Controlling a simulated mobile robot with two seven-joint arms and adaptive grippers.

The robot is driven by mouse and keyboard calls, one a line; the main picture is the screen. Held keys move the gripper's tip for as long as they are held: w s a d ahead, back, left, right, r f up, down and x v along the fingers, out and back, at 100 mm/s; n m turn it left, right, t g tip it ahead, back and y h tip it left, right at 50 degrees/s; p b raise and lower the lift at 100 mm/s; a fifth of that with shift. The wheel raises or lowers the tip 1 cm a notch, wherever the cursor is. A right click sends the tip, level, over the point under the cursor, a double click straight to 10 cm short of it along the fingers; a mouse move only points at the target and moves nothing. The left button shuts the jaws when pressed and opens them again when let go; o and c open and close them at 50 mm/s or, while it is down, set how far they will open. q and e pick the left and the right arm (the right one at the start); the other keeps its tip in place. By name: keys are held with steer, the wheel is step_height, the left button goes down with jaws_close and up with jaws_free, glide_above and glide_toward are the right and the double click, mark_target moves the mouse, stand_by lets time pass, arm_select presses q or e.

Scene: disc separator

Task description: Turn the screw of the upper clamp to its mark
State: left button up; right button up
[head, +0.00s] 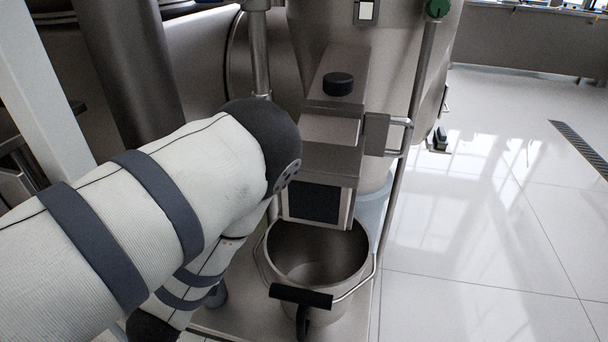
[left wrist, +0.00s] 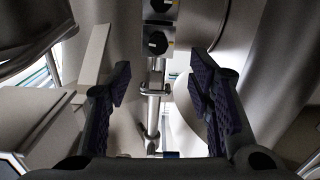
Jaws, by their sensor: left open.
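My left gripper (left wrist: 163,88) is open in the left wrist view, with its two dark padded fingers apart on either side of the picture and nothing between them. Beyond the fingers, near the top centre, are two metal blocks, each with a dark hexagonal part, one above the other: an upper one (left wrist: 160,7) cut by the frame edge and a lower one (left wrist: 158,42). They look like clamp screws, but I cannot tell which is the upper clamp's. No mark is readable. In the head view my left arm hides the gripper.
A steel bucket (head: 352,258) with a black-gripped handle stands below a metal chute (head: 333,135) with a black knob (head: 338,84). A vertical pipe (head: 259,55) rises behind my arm. A pipe with a bracket (left wrist: 155,90) runs below the blocks.

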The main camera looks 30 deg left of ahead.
arm_select(q)
steer(key=b+x, duration=0.2)
steer(key=x, duration=1)
steer(key=shift+w+r+t, duration=0.2)
steer(key=shift+r+t, duration=0.1)
steer(key=shift+r, duration=0.3)
steer(key=shift+d, duration=0.1)
steer(key=shift+c, duration=0.6)
jaws_close()
